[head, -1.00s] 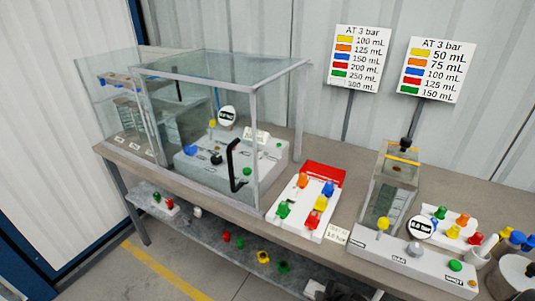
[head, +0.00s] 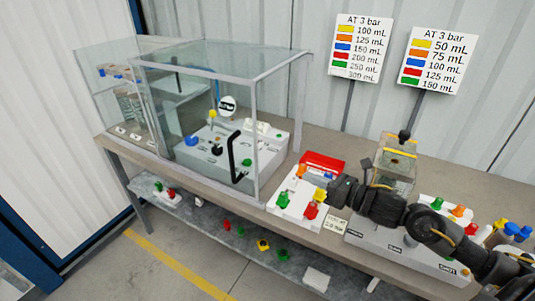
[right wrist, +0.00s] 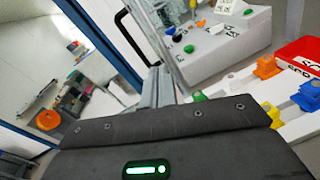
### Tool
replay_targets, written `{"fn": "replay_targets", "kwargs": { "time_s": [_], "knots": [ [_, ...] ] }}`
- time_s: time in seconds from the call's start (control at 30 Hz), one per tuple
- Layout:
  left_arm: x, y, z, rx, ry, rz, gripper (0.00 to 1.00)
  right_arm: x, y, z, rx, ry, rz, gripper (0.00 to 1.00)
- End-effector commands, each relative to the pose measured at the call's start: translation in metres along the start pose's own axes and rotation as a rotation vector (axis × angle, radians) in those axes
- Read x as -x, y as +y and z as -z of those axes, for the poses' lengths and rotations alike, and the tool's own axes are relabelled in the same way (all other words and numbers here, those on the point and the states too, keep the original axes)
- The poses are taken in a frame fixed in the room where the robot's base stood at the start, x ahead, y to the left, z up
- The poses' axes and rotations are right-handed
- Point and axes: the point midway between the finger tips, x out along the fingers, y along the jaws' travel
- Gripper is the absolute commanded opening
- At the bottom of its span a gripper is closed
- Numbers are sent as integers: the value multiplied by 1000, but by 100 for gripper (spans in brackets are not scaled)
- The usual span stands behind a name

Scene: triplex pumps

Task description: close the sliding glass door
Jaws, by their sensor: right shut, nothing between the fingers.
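The glass door (head: 190,125) is a clear pane on the front of the metal-framed glass enclosure on the bench. Its black bar handle (head: 232,160) stands upright near the enclosure's front right corner. How far the door is slid is hard to tell through the clear panes. The handle also shows in the right wrist view (right wrist: 125,48), at upper left. My right gripper (head: 331,190) is shut and empty, over the white block with coloured knobs, to the right of the handle and apart from it. Its fingers (right wrist: 158,84) show in the right wrist view. My left gripper is out of view.
The white block (head: 287,204) with coloured knobs and a red tray (head: 322,164) stand right of the enclosure. A smaller glass unit (head: 398,160) is behind my right arm. Two signs (head: 360,48) stand behind. A lower shelf (head: 210,233) holds loose knobs.

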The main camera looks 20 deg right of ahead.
Motion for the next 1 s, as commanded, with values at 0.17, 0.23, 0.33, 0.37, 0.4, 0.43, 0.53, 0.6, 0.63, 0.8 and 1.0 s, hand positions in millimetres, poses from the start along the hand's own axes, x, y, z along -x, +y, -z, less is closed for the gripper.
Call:
{"fn": "replay_targets", "kwargs": {
  "time_s": [0.17,0.23,0.33,0.37,0.4,0.43,0.53,0.6,0.63,0.8,1.0],
  "knots": [
    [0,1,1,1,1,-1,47,1,7,-27,263,-18,-110,0],
    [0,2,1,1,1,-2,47,2,8,-30,296,-21,-124,0],
    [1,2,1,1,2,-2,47,1,9,-30,305,-23,-128,0],
    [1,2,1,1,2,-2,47,1,9,-31,304,-23,-127,0],
    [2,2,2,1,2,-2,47,-1,9,-31,302,-24,-126,0],
    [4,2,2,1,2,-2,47,-3,9,-32,302,-25,-126,0],
    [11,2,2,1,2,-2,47,-13,11,-34,300,-28,-126,0],
    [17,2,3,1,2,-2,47,-25,14,-36,299,-28,-127,0],
    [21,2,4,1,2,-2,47,-30,15,-37,298,-29,-126,0],
    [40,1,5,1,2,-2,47,-67,19,-38,295,-29,-126,0],
    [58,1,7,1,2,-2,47,-104,24,-36,296,-25,-125,0]
  ]
}}
